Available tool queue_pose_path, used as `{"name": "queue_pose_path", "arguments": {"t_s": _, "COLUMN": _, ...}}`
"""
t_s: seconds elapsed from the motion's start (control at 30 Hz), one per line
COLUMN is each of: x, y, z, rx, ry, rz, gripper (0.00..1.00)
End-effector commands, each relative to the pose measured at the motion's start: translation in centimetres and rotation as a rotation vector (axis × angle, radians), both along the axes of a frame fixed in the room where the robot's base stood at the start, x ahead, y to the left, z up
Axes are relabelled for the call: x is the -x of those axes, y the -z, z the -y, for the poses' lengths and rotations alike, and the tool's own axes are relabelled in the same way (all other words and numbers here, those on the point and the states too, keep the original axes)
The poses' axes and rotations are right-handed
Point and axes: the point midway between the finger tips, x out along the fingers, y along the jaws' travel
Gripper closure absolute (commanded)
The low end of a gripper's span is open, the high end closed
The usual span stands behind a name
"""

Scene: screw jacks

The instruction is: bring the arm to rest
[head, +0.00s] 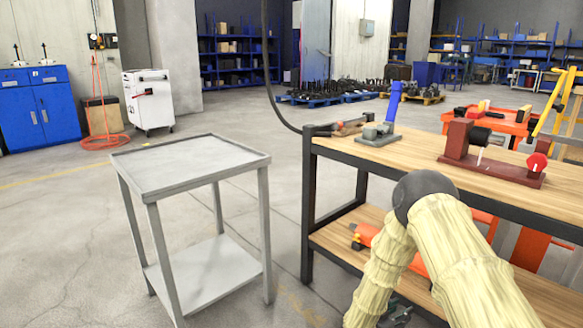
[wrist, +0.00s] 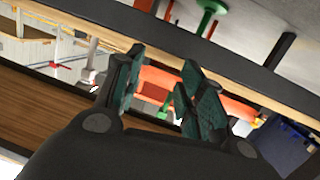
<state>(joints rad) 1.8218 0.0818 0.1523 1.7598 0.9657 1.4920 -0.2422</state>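My arm (head: 435,240), in pale yellow covering with a dark joint, is bent at the front of the wood-topped workbench (head: 420,152) in the head view. The arm's end is not visible there. In the wrist view my gripper (wrist: 160,88) has its two dark fingers with green pads spread apart. No held thing shows between them. An orange object (wrist: 158,80) shows beyond the fingers; I cannot tell its distance.
A grey tool with a blue upright (head: 391,103) and a dark red device with a black cylinder (head: 478,138) stand on the workbench. An orange object (head: 367,233) lies on its lower shelf. A bare grey cart (head: 190,165) stands left, with open floor around it.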

Motion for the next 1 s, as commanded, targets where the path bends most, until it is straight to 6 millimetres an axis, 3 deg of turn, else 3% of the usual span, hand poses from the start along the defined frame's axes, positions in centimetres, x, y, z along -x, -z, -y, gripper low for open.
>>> {"name": "queue_pose_path", "arguments": {"t_s": 0.1, "x": 4.4, "y": 4.7, "z": -2.3, "rx": -0.106, "ry": -0.18, "rz": -0.16, "gripper": 0.61}}
{"name": "queue_pose_path", "arguments": {"t_s": 0.2, "x": 8.6, "y": 8.0, "z": -4.3, "rx": -0.2, "ry": -0.305, "rz": -0.294, "gripper": 0.61}}
{"name": "queue_pose_path", "arguments": {"t_s": 0.43, "x": 20.3, "y": 13.0, "z": -8.4, "rx": -0.403, "ry": -0.507, "rz": -0.601, "gripper": 0.61}}
{"name": "queue_pose_path", "arguments": {"t_s": 0.7, "x": 34.5, "y": 14.0, "z": -11.8, "rx": -0.609, "ry": -0.647, "rz": -0.933, "gripper": 0.61}}
{"name": "queue_pose_path", "arguments": {"t_s": 1.0, "x": 45.8, "y": 12.0, "z": -13.6, "rx": -0.758, "ry": -0.714, "rz": -1.193, "gripper": 0.61}}
